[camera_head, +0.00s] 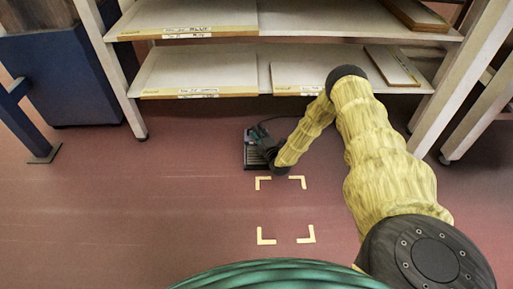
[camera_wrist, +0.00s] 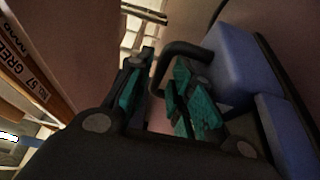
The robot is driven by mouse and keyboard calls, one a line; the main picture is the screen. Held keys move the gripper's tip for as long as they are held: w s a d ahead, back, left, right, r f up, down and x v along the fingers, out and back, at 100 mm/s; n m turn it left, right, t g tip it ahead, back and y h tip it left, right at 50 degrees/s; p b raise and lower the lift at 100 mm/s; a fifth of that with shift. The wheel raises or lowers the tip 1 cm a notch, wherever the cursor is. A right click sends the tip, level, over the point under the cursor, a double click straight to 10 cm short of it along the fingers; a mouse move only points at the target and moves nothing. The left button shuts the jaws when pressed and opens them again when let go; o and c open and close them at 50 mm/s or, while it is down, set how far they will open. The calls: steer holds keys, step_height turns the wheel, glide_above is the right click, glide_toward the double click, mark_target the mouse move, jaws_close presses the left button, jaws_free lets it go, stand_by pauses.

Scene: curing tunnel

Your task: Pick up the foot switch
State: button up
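The foot switch (camera_head: 252,157) sits on the floor just in front of the low shelf, dark with a grey top, partly hidden by my gripper. In the wrist view its blue-grey body (camera_wrist: 245,65) fills the right side, with a black bent bar (camera_wrist: 183,48) arching out of it. My gripper (camera_head: 264,138) is low over the switch at the end of my arm. In the wrist view my gripper (camera_wrist: 162,98) has its teal-padded fingers apart, with the end of the black bar reaching into the space between them. I cannot tell whether either finger touches the bar.
A shelf rack (camera_head: 198,71) with boards stands behind the switch, its lower shelf edge close above. Yellow corner marks (camera_head: 264,239) lie on open floor in front. A dark cable (camera_head: 285,118) runs behind the switch. A blue bin (camera_head: 65,80) stands at the left.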

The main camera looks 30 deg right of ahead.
steer(key=shift+w+d, duration=0.1)
steer(key=shift+w, duration=0.45)
jaws_close()
steer(key=shift+r, duration=0.15)
